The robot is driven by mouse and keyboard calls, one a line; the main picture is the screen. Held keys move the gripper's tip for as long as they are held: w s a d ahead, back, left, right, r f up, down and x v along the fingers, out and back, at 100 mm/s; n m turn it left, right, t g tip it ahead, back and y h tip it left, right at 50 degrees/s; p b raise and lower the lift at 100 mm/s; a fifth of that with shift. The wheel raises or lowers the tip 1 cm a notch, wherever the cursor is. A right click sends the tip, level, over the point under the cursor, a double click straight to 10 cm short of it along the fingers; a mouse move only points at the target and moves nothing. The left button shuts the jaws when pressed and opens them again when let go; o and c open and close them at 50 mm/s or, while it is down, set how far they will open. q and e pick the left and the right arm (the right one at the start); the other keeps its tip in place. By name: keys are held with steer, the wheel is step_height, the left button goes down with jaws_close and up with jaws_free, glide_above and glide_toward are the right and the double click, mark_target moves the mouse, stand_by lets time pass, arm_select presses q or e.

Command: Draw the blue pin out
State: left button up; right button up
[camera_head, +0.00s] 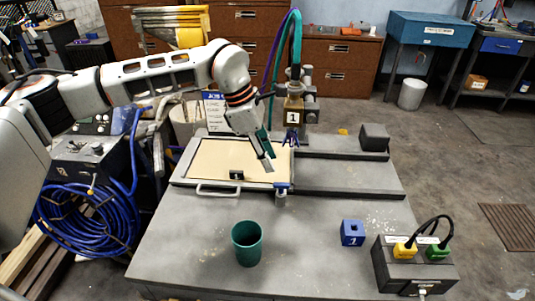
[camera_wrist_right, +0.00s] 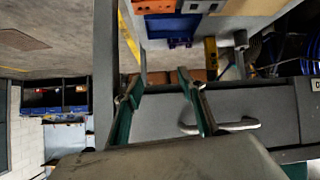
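A small blue-topped piece, which looks like the blue pin (camera_head: 281,186), sits upright in a grey post at the front right corner of the flat tan tray (camera_head: 215,160). My left gripper (camera_head: 269,164) points down over the right part of the tray, behind and a little left of the pin, apart from it. It is seen nearly edge-on, so its finger gap is unclear. My right gripper (camera_wrist_right: 158,84) shows only in the right wrist view, its teal-backed fingers spread with nothing between them. The pin is not identifiable in that view.
A green cup (camera_head: 247,244), a blue block with a hole (camera_head: 352,233) and a black box with yellow and green plugs (camera_head: 413,268) stand on the grey table's front. A tool head marked 1 (camera_head: 293,114) stands behind the tray. The table between cup and block is clear.

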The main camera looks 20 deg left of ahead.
mark_target(281, 183)
arm_select(q)
steer(key=b+x, duration=0.3)
steer(key=x, duration=0.3)
steer(key=shift+w+d+f+b, duration=0.1)
steer(key=shift+d+f+b, duration=0.1)
steer(key=shift+f+b, duration=0.35)
steer(key=shift+x, duration=0.9)
jaws_close()
